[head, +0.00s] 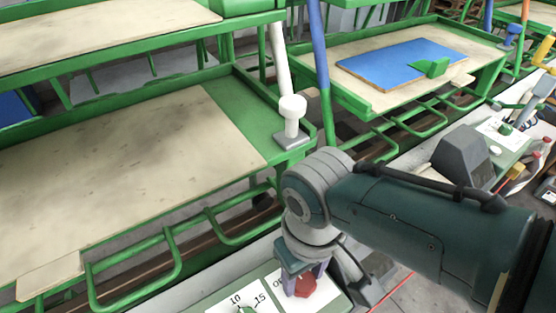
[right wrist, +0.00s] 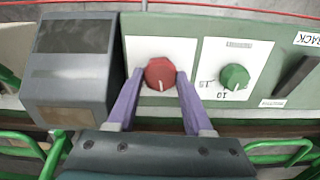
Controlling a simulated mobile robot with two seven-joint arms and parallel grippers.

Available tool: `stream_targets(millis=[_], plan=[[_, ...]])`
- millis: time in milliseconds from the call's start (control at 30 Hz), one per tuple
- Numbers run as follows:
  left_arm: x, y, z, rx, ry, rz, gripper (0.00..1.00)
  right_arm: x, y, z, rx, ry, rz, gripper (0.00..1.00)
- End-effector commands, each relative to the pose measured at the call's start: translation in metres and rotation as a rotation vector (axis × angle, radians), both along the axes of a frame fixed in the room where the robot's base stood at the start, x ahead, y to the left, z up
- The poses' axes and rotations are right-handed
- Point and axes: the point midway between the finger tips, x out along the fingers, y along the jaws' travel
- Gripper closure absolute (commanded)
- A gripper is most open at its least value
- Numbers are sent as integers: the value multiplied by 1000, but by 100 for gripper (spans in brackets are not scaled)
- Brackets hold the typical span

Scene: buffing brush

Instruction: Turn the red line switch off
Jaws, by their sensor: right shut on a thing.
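The red line switch (right wrist: 160,74) is a red knob on a white plate in the right wrist view. Its white mark points toward the bottom of that picture. In the head view the red knob (head: 306,287) shows at the bottom, partly hidden by my gripper. My right gripper (right wrist: 159,79) has its two purple fingers on either side of the knob and is shut on it. In the head view the right gripper (head: 303,279) points down at the panel. My left gripper is not in view.
A green knob (right wrist: 234,77) on a numbered white plate sits beside the red one. A grey box (right wrist: 68,70) stands on the other side. Green-framed tables (head: 130,180) fill the left of the head view. A white post with a knob (head: 291,118) stands at the near table's corner.

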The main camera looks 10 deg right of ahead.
Motion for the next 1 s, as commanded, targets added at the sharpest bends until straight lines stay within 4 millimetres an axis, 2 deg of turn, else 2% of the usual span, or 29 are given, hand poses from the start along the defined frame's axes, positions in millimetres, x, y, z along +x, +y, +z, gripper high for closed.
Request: stream_targets(millis=[500,700,1000], plan=[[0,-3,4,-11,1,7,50,0,0,0,0,-1,442,100],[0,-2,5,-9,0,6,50,0,0,-1,0,-1,550,100],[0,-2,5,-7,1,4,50,0,0,-1,0,-2,621,100]])
